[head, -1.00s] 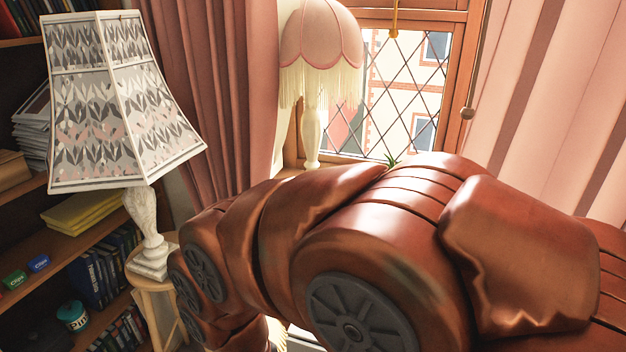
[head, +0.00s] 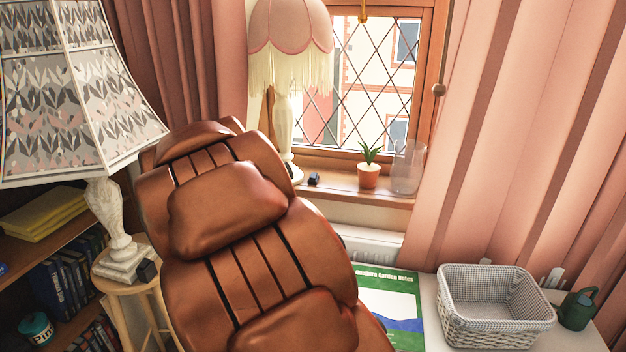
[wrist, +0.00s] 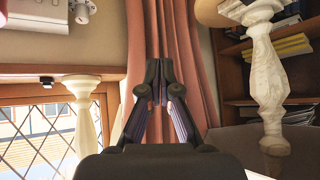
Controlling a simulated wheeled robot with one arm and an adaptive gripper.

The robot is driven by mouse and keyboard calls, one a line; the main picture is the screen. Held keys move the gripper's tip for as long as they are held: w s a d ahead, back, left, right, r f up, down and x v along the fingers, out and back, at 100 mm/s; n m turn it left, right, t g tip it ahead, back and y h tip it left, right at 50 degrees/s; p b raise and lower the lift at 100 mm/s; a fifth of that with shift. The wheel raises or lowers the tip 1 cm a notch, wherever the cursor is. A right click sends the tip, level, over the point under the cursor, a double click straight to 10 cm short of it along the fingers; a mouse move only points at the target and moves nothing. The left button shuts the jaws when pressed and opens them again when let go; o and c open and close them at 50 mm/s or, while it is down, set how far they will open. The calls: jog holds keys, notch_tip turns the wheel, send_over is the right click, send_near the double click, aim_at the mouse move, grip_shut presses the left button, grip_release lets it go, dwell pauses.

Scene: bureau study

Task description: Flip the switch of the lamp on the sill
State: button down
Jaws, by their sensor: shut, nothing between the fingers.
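The lamp on the sill (head: 284,110) has a pink scalloped shade with cream fringe and a pale turned base. It stands at the left end of the window sill (head: 335,184). A small black block, which looks like its switch (head: 314,179), lies on the sill just right of the base. The wrist view is upside down; it shows the lamp's base (wrist: 84,112) and the black switch (wrist: 46,82) at left. My gripper (wrist: 160,66) is shut and empty, pointing toward the pink curtain, apart from both.
A second lamp (head: 75,90) with a patterned shade stands on a stool (head: 122,286) at left, with a black block (head: 147,270) beside it. A potted plant (head: 369,170) and glass jar (head: 408,168) stand on the sill. A basket (head: 495,305) is on the white table at right.

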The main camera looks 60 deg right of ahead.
jog(key=s+d+r+m+h+b, duration=0.1)
jog(key=d+h, duration=0.4)
jog(key=d, duration=1.1)
jog(key=s+d+m+g+h+b, duration=0.1)
jog(key=d+m+h, duration=0.4)
jog(key=d, duration=1.2)
jog(key=shift+s+r+m+g+h+b, duration=0.35)
jog(key=shift+s+h+b, duration=0.25)
jog(key=shift+s+b, duration=0.3)
jog(key=shift+w+d, duration=0.1)
jog(key=p, duration=0.2)
send_over(313, 177)
jog(key=shift+s+a+f, duration=0.2)
jog(key=shift+a+f, duration=0.2)
jog(key=shift+d+f, duration=0.25)
jog(key=shift+f, duration=0.75)
jog(key=shift+w+d+f, duration=0.1)
jog(key=shift+w+f, duration=0.05)
jog(key=shift+f, duration=0.85)
jog(key=shift+w+r+p, duration=0.1)
jog(key=shift+r+p, duration=0.1)
jog(key=shift+p, duration=0.65)
